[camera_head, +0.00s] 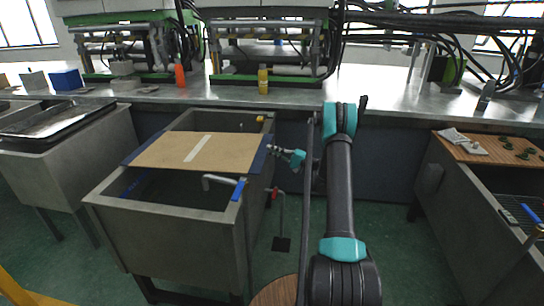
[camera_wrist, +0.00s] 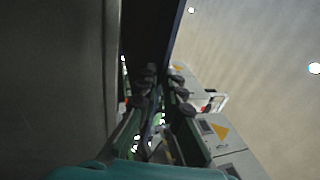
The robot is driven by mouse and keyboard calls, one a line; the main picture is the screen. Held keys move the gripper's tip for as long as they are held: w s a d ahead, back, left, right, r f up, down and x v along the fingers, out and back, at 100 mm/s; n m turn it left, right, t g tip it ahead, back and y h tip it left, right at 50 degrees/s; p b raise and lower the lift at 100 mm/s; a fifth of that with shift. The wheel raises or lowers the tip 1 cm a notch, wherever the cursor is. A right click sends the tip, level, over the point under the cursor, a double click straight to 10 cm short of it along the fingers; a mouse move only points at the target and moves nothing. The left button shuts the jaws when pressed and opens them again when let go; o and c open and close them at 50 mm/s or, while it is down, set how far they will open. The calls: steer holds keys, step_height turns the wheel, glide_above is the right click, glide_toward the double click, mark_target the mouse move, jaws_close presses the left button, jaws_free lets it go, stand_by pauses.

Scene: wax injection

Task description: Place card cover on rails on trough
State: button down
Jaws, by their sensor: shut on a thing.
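The card cover (camera_head: 165,150) is a flat brown panel with a pale strip across its middle and dark blue bands along its left and right edges. It spans the grey trough (camera_head: 165,234) from side to side, over its middle part. I cannot tell whether it rests fully on the rails, which its edges hide. My gripper (camera_head: 274,150) is at the cover's right edge, shut on its blue band. In the wrist view the fingers (camera_wrist: 162,88) close around a dark strip beside a grey wall.
A bent pipe (camera_head: 216,181) and a blue piece (camera_head: 239,190) are at the trough's front right. Another tank (camera_head: 60,150) stands left. Behind runs a metal bench (camera_head: 300,101) with machines and bottles. A wooden-topped tank (camera_head: 462,152) stands right.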

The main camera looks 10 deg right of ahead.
step_height(320, 180, down, 3)
steer(key=shift+r, duration=0.15)
steer(key=c, duration=1.7)
jaws_free()
